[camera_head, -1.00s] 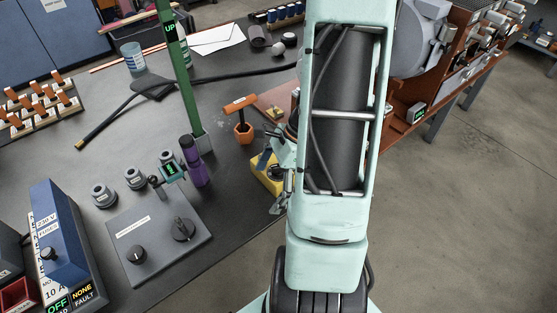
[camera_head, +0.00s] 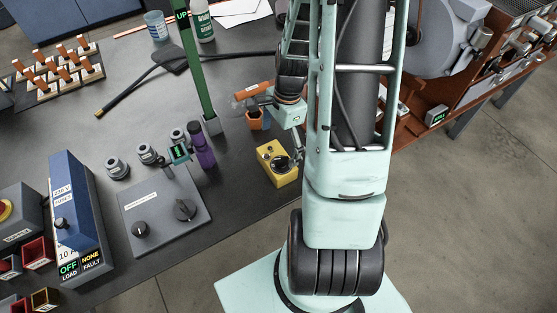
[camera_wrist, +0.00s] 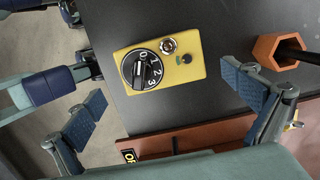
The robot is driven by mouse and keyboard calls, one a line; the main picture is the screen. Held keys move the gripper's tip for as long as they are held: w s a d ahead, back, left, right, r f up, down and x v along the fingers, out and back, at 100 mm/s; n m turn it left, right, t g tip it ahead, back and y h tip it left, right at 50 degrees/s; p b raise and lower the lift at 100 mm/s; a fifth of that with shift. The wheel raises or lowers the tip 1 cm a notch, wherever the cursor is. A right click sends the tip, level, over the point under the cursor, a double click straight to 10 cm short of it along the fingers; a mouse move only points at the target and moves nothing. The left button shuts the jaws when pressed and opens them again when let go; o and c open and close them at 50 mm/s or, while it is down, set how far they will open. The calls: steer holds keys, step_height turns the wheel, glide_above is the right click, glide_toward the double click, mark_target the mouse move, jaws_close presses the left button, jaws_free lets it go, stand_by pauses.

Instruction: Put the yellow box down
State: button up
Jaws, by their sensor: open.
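The yellow box (camera_head: 277,162) rests on the dark table near its front edge, in the head view. In the head view my gripper is partly hidden behind my arm.
An orange hexagonal holder (camera_head: 254,119) with an orange-handled tool stands just behind the box. A purple cylinder (camera_head: 203,147) and a grey control plate (camera_head: 163,215) lie left. A green post (camera_head: 194,75) rises behind. The roaster (camera_head: 446,45) is at right.

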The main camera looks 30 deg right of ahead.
mark_target(280, 178)
steer(key=f, duration=0.5)
steer(key=a+f+b, duration=0.1)
steer(key=f, duration=0.2)
steer(key=shift+f, duration=0.35)
steer(key=shift+d, duration=0.1)
steer(key=c, duration=1.5)
steer(key=shift+o, duration=0.2)
steer(key=shift+r, duration=0.15)
